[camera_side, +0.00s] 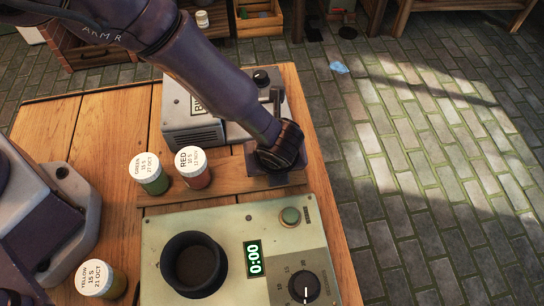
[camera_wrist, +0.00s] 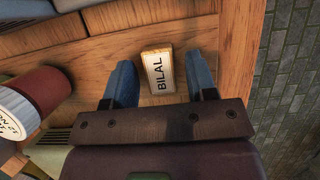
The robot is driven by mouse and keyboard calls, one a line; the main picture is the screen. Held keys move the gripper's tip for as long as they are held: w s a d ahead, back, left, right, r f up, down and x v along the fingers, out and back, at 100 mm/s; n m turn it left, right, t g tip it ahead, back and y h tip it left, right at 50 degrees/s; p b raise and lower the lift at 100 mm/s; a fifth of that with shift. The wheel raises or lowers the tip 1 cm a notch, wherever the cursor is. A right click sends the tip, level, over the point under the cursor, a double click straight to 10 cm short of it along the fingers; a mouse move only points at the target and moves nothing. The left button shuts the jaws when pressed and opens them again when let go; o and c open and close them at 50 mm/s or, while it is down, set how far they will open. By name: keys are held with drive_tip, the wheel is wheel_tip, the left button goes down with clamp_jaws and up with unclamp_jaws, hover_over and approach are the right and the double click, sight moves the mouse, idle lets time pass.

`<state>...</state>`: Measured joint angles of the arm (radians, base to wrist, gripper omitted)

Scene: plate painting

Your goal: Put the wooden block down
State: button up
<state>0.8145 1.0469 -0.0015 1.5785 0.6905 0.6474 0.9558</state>
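The wooden block (camera_wrist: 158,72) has a pale label reading "BILAL" and shows in the wrist view. It appears to lie on the wooden surface, between the two blue fingers of my gripper (camera_wrist: 161,62).
Jars labelled red (camera_side: 193,168) and green (camera_side: 151,174) stand left of my gripper; the red jar (camera_wrist: 35,98) is also in the wrist view. A grey machine (camera_side: 195,110) stands behind, a green timer unit (camera_side: 220,225) in front. The table edge is close on the right.

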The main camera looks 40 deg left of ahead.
drive_tip(key=v, duration=1.2)
drive_tip(key=shift+r, duration=0.2)
drive_tip(key=w+a+r+n+h, duration=0.1)
drive_tip(key=a+r+n, duration=1)
drive_tip(key=a+r, duration=0.5)
drive_tip(key=s+a+r+n+t+h, duration=0.1)
drive_tip(key=s+a+r+n, duration=0.2)
drive_tip(key=s+a+n, duration=0.3)
drive_tip(key=s+a+r+n+t+h, duration=0.1)
drive_tip(key=s+a+r+n, duration=0.2)
drive_tip(key=s+a+n, duration=0.4)
drive_tip(key=a+n, duration=0.2)
drive_tip(key=n, duration=0.1)
drive_tip(key=shift+s+r, duration=0.15)
drive_tip(key=shift+r, duration=0.05)
